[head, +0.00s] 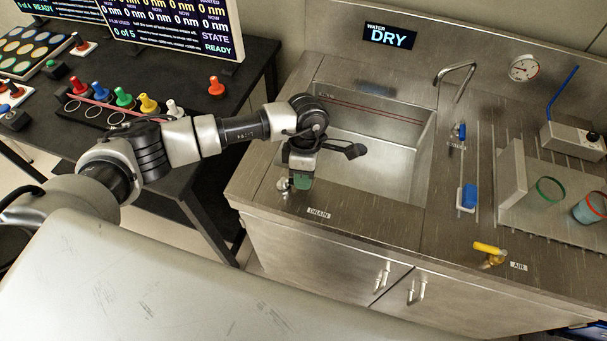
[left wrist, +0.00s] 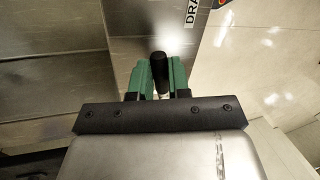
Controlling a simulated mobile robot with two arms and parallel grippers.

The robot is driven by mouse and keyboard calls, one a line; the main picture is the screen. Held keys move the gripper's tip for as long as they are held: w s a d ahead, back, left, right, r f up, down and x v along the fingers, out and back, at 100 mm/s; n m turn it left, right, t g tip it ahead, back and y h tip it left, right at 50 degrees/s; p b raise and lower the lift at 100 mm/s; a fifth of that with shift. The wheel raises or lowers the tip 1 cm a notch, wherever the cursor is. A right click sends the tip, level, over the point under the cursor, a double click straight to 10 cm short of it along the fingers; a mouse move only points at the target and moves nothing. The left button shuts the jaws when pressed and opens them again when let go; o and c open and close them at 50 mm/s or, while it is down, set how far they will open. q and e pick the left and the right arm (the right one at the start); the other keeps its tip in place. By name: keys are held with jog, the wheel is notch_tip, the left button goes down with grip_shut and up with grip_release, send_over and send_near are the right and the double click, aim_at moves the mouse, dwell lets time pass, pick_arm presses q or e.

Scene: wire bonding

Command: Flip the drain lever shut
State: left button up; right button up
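The steel sink (head: 398,172) has a DRAIN label (head: 319,213) on its front edge. A small round metal fitting (head: 283,186) left of that label looks like the drain lever's base. My left gripper (head: 301,181), with green fingers, points down over the front-left sink rim beside this fitting. In the left wrist view, the drain lever's black handle (left wrist: 159,72) stands between the green fingers, which look closed against both its sides. In the head view the gripper hides the handle. My right gripper is not in view.
A yellow-handled valve (head: 488,249) by the AIR label and a blue-handled valve (head: 468,196) stand right of the sink. A faucet (head: 455,75) rises behind it. The WATER sign (head: 390,36) reads DRY. A black table (head: 205,145) with coloured pegs is at left.

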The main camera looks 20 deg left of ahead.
pick_arm(q)
grip_shut()
jog(key=b, duration=0.1)
jog(key=m+b, duration=0.1)
jog(key=b, duration=0.1)
jog(key=shift+s+d+f+m, duration=0.1)
jog(key=shift+s+f+m, duration=0.1)
jog(key=shift+m, duration=0.1)
jog(key=shift+s+r+m+y+b, duration=0.2)
jog(key=shift+m+y+b, duration=0.1)
jog(key=shift+m+b, duration=0.1)
jog(key=shift+r, duration=0.1)
jog(key=o, duration=0.6)
grip_release()
jog(key=shift+o, duration=0.2)
jog(key=b+v, duration=0.2)
jog(key=v, duration=0.8)
jog(key=shift+r, duration=0.35)
